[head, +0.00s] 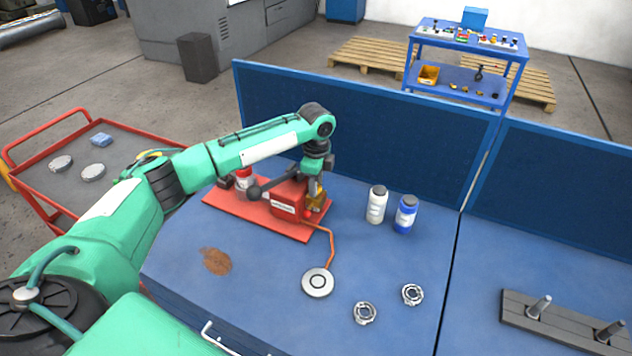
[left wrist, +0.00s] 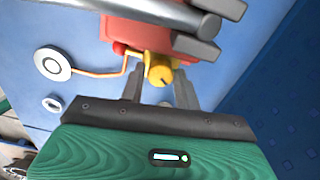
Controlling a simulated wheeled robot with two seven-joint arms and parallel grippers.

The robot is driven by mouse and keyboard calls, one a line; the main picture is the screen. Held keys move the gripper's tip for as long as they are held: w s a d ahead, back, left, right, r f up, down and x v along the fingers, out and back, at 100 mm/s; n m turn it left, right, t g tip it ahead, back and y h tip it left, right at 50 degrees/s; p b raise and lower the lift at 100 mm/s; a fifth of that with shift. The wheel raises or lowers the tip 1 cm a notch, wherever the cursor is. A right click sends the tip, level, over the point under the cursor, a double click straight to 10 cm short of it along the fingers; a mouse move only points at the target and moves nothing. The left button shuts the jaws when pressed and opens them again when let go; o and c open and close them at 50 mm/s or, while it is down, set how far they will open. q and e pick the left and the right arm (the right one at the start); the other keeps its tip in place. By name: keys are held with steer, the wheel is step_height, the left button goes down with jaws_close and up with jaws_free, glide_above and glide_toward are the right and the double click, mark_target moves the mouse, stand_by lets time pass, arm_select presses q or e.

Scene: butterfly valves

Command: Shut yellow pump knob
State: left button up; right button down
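The yellow pump knob (left wrist: 160,72) sits at the end of the red pump body (head: 287,200), which stands on a red base plate (head: 262,222). In the head view the yellow part (head: 319,203) is partly hidden by my gripper. My left gripper (head: 316,184) points down over the knob end of the pump. In the left wrist view its two fingers (left wrist: 159,90) are apart, one on each side of the yellow knob, with a visible gap on both sides. I cannot tell how deep the knob lies between them. My right gripper is not in view.
A grey pump lever (left wrist: 165,12) crosses close above the knob in the wrist view. An orange hose runs to a round silver disc (head: 318,282). A white bottle (head: 376,204) and a blue bottle (head: 405,214) stand to the right. A blue partition (head: 370,130) is behind.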

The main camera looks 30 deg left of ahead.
arm_select(q)
steer(key=c, duration=0.5)
steer(key=shift+r, duration=0.1)
steer(key=m+p, duration=0.2)
steer(key=shift+m, duration=0.3)
steer(key=shift+m+p, duration=0.7)
steer(key=shift+m, duration=0.4)
steer(key=shift+m+p, duration=0.35)
steer(key=shift+m, duration=0.85)
